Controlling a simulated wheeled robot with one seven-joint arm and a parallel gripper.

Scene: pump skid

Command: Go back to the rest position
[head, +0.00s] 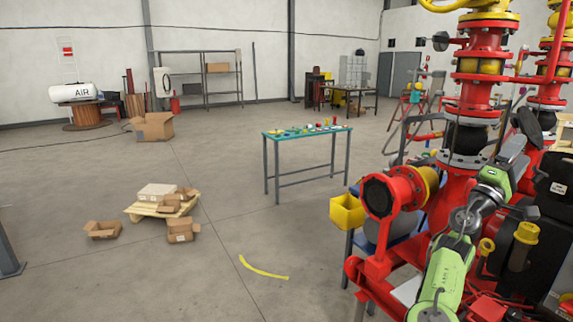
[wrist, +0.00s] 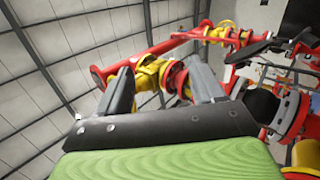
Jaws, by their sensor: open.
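My gripper (wrist: 161,78) shows in the wrist view with its two grey fingers spread apart. Nothing is between the fingers, and it holds nothing. Behind the fingers, apparently beyond them, are red and yellow pipe parts (wrist: 150,72) and the ceiling, so the gripper points upward. In the head view my green arm (head: 447,272) rises at the right, in front of the red pump skid (head: 380,196). The fingers are hard to make out there against the dark parts behind.
Red flanged piping (head: 482,70) stands close around my arm at the right. A yellow bin (head: 347,211) is left of the skid. A teal-topped table (head: 307,133) holds small parts. Boxes lie by a pallet (head: 150,210). A yellow strip (head: 262,270) lies on otherwise open floor.

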